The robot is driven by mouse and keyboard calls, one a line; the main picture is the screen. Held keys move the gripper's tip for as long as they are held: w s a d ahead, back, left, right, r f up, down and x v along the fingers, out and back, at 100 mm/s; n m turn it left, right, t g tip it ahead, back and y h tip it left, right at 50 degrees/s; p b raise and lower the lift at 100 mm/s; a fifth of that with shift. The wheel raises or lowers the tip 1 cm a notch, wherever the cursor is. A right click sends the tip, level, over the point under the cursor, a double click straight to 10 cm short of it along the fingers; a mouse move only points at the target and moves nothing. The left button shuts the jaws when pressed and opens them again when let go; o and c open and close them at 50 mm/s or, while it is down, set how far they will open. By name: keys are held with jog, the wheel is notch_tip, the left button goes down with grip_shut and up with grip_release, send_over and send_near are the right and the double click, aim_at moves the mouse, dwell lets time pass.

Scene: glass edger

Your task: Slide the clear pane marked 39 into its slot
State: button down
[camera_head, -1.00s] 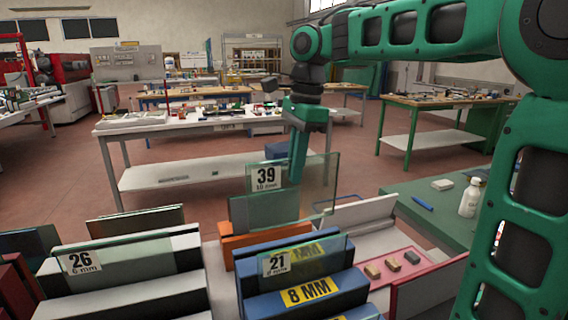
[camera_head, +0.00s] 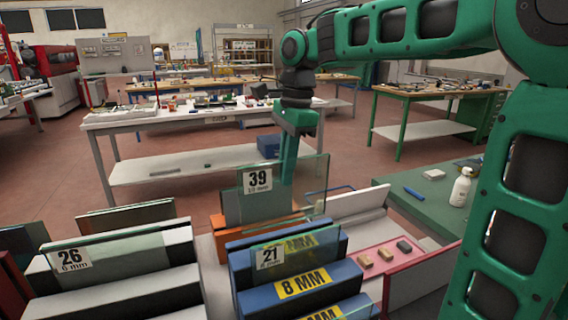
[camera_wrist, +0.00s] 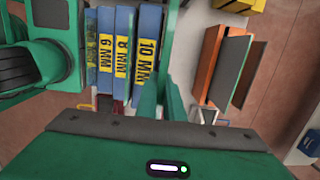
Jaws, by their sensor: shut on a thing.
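The clear pane marked 39, 10 mm (camera_head: 258,203), is upright in the head view, its white label near its upper left. My gripper (camera_head: 287,172) points down and is shut on its upper part. The pane overlaps the orange rack (camera_head: 240,228) in the picture; I cannot tell whether they touch. In the wrist view my gripper's fingers (camera_wrist: 162,98) lie between the blue racks and the orange rack (camera_wrist: 208,62); the pane is hard to make out there. A blue rack labelled 10 MM (camera_wrist: 148,55) stands left of the fingers, beside others labelled 8 MM and 6 MM.
The pane marked 21 (camera_head: 298,255) stands at the blue 8 MM rack (camera_head: 318,281). The pane marked 26 (camera_head: 115,259) stands in a white and black rack at left. A red tray (camera_head: 384,249) with small blocks and a green table with a white bottle (camera_head: 461,186) are at right.

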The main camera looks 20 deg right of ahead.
jog(key=shift+f, duration=4.7)
jog(key=shift+f, duration=0.35)
jog(key=c, duration=1.8)
grip_release()
notch_tip(320, 180, up, 11)
jog(key=d, duration=0.1)
jog(key=shift+d+f, duration=0.15)
jog(key=shift+d, duration=0.05)
jog(key=shift+s, duration=0.1)
